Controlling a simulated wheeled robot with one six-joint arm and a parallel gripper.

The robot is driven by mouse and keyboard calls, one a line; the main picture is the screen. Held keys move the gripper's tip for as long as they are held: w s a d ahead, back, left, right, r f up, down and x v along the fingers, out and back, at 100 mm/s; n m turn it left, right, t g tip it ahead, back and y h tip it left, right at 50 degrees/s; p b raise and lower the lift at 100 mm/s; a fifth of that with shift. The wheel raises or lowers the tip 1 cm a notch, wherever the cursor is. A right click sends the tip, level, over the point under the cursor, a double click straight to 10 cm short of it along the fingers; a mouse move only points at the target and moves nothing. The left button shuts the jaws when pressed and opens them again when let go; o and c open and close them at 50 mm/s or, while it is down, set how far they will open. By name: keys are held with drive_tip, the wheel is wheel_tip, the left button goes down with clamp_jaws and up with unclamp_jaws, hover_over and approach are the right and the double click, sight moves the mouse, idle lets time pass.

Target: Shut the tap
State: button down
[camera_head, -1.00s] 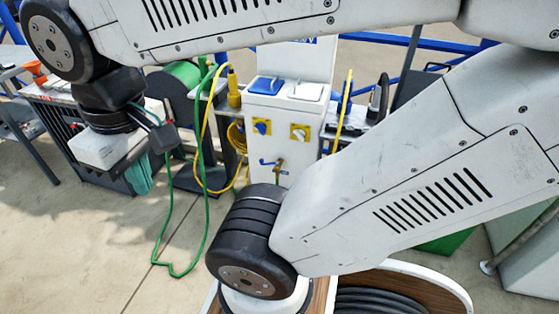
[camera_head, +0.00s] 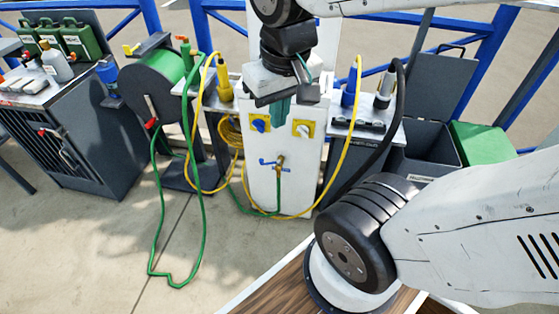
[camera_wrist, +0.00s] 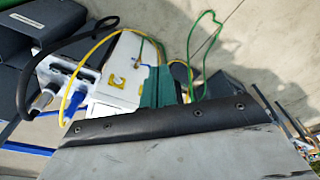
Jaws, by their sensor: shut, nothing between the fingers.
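The tap (camera_head: 280,163) is a small brass fitting with a blue lever handle (camera_head: 266,161), low on the front of a white service pedestal (camera_head: 262,190). The handle appears to lie crosswise, and a green hose hangs below the tap. My gripper (camera_head: 280,116) has teal fingers, pressed together and empty, and shows in front of the pedestal's upper part, above the tap in the picture. In the wrist view the shut teal fingers (camera_wrist: 158,84) overlap the pedestal (camera_wrist: 126,62). The tap is too small to make out clearly there.
A yellow cable (camera_head: 350,130) and a black hose (camera_head: 375,155) loop at the right. A green hose reel (camera_head: 152,80) and dark cabinet (camera_head: 80,125) stand left.

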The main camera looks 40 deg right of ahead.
drive_tip(key=w+d+f+m+t+h, duration=0.1)
drive_tip(key=w+d+f+m, duration=0.3)
drive_tip(key=w+d+f, duration=0.45)
drive_tip(key=w+d+f+m+t, duration=0.2)
drive_tip(key=w+d+f+m, duration=0.25)
drive_tip(key=w+f, duration=0.65)
drive_tip(key=m+t+y, duration=0.1)
drive_tip(key=m+t, duration=0.3)
drive_tip(key=m, duration=0.5)
approach(262, 164)
drive_tip(key=s+f+x, duration=0.1)
drive_tip(key=x, duration=0.3)
drive_tip(key=shift+w+n, duration=0.25)
drive_tip(key=shift+w, duration=0.65)
drive_tip(key=shift+d, duration=0.15)
